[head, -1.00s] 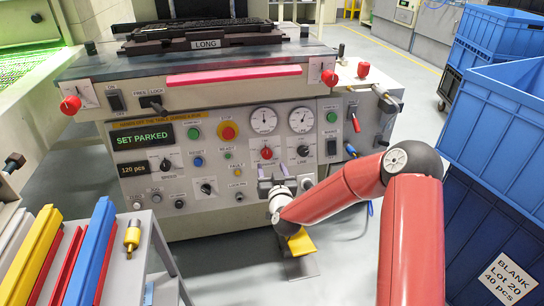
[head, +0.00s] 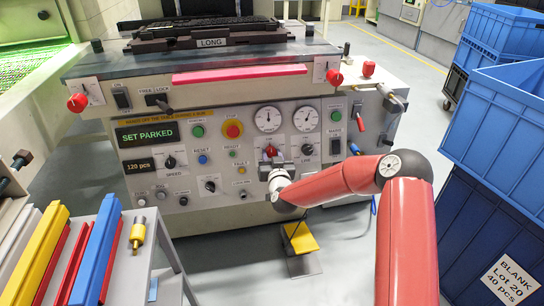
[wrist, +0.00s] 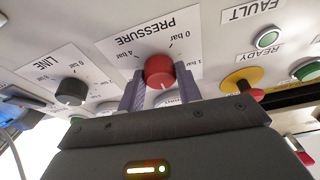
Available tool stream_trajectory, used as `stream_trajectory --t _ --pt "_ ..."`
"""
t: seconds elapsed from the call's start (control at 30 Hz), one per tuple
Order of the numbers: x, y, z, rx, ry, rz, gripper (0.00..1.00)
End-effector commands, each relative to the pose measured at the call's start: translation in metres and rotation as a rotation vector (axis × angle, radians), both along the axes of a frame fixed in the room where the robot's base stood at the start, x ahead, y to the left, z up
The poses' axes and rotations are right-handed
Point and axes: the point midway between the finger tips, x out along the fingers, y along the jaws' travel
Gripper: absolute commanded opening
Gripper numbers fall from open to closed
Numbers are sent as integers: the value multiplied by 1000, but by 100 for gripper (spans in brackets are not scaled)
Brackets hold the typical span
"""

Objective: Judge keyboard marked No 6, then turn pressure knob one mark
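The red pressure knob (wrist: 160,72) sits on a white PRESSURE scale plate in the wrist view; it also shows on the machine front in the head view (head: 270,152). My gripper (wrist: 161,88) has one finger on each side of the knob, spread about the knob's width apart. Whether the fingers touch it cannot be told. In the head view my gripper (head: 276,168) is just below the knob, partly covering the panel. A dark keyboard (head: 200,28) lies on the machine top behind a LONG label. No mark No 6 is legible.
The black LINE knob (wrist: 70,91) and yellow-collared red button (wrist: 240,82) flank the pressure knob. The display (head: 147,134) reads SET PARKED. Blue crates (head: 500,110) stand at right; a rack with coloured bars (head: 95,250) is at lower left.

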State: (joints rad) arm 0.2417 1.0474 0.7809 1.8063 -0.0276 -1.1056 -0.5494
Motion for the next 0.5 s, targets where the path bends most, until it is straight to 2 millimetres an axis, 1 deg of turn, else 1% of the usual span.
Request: stream_trajectory --t 0.03,0.1,0.13,0.33,0.5 --pt "0 0 0 0 0 0 22" --pt "0 0 0 0 0 0 13" --pt "0 0 0 0 0 0 12" --pt "0 0 -1 17 5 -6 12" --pt "0 1 -3 77 21 -26 12"
